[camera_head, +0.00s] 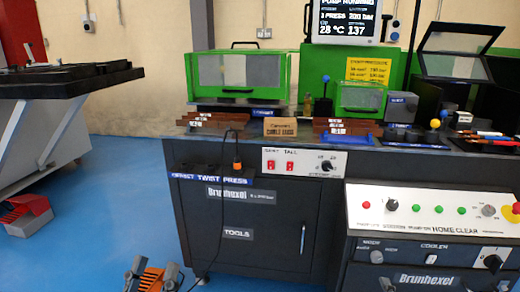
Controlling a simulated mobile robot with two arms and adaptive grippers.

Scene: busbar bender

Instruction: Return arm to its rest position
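My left gripper (153,271) is at the bottom edge, low over the blue floor in front of the bench. Its two grey fingertips stand apart, with an orange-red thing showing between and behind them; I cannot tell whether they touch it. The rest of the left arm is out of frame.
The dark bench cabinet (255,235) stands ahead, with a control panel (435,212) at right. Copper bars (213,120) and green-framed guards (238,75) are on top. A cable (237,150) hangs in front. A red-and-grey pedal-like unit (25,213) and another machine (60,85) are left. Blue floor lies between.

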